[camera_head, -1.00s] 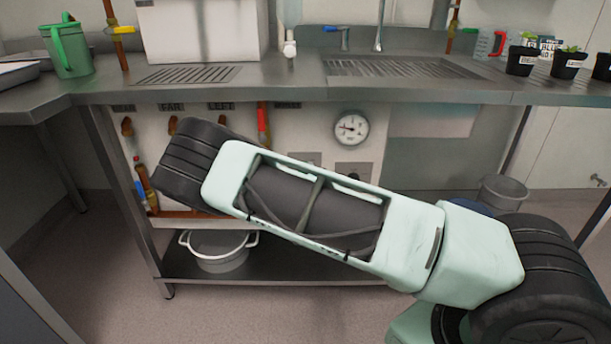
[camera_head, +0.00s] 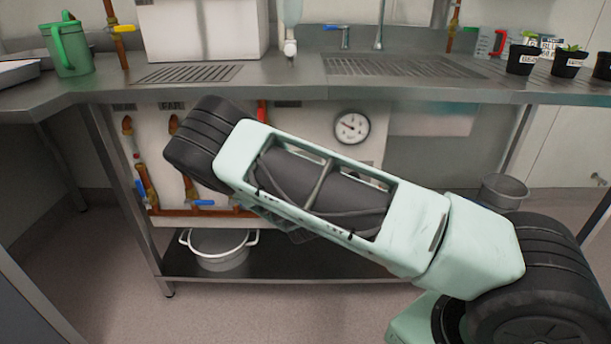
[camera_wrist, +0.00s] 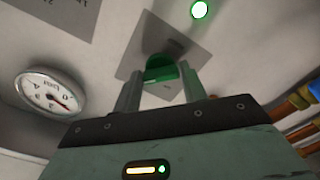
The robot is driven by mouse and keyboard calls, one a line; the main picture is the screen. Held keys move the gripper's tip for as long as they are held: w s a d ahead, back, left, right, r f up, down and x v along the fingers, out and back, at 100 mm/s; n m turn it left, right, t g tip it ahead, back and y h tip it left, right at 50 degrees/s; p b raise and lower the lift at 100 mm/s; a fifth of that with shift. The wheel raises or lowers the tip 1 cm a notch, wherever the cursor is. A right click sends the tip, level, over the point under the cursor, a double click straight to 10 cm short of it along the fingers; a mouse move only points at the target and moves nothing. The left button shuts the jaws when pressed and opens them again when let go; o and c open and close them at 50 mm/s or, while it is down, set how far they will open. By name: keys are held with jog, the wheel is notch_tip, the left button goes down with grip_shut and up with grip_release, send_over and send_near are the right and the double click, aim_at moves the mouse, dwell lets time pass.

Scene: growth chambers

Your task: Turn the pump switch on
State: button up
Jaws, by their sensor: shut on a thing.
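The pump switch (camera_wrist: 160,68), a green part on a square grey plate (camera_wrist: 190,40), shows in the wrist view. My gripper (camera_wrist: 160,86) has a finger at each side of the switch and is shut on it. A round green lamp (camera_wrist: 199,9) above the plate glows. The lower part of the switch is partly hidden between the fingers. In the head view my forearm covers the switch and my gripper.
A round dial gauge (camera_head: 352,128) is on the panel under the steel bench (camera_head: 290,92); it also shows in the wrist view (camera_wrist: 50,93). Pipes with valve handles (camera_head: 203,203) run at the panel's left. A white pot (camera_head: 220,247) stands on the lower shelf.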

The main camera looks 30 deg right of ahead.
jog(key=o, duration=1)
jog(key=p+v, duration=0.2)
jog(key=v, duration=1.5)
jog(key=shift+s+a, duration=0.2)
jog(key=shift+a, duration=0.05)
